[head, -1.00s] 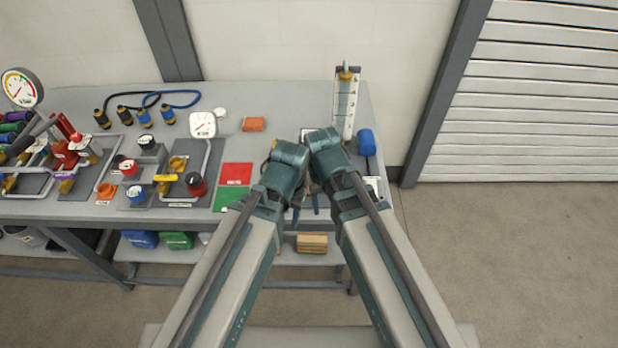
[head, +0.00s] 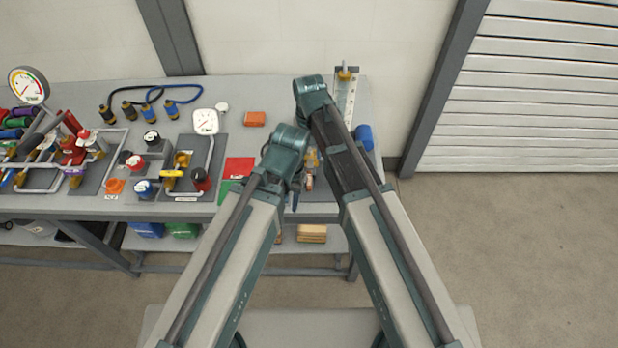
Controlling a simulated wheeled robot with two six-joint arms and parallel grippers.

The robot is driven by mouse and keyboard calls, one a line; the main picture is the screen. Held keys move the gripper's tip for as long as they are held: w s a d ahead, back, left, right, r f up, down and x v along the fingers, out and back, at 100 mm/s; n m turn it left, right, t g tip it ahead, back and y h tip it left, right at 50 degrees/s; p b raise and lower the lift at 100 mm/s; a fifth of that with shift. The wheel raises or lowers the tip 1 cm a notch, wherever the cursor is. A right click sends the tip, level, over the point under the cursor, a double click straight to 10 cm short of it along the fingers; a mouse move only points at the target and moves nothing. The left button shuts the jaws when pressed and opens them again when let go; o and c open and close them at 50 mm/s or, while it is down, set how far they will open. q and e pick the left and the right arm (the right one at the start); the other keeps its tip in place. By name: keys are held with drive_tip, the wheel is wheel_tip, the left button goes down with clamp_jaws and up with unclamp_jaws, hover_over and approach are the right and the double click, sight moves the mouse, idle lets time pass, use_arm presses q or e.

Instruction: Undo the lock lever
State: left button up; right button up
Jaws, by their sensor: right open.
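I cannot tell for sure which part is the lock lever. A yellow handle (head: 171,174) lies across a valve on a grey plate, left of my arms. A red lever (head: 72,123) stands tilted on the pipework at the far left. My right gripper (head: 311,161) is open, low between my two arms over the right part of the bench, and mostly covered by my arm links. Small orange and yellow parts show beside it, too covered to name. My left gripper is hidden behind my left arm.
The bench (head: 270,92) also carries a white gauge (head: 205,122), an orange block (head: 254,118), a red mat (head: 239,167) and a blue cylinder (head: 364,136). A sight-glass panel (head: 347,92) stands behind my right arm. Wooden blocks (head: 312,233) lie on the lower shelf.

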sight(309, 180)
wheel_tip(309, 180, down, 13)
drive_tip(key=b, duration=1.2)
drive_tip(key=shift+b, duration=0.3)
clamp_jaws()
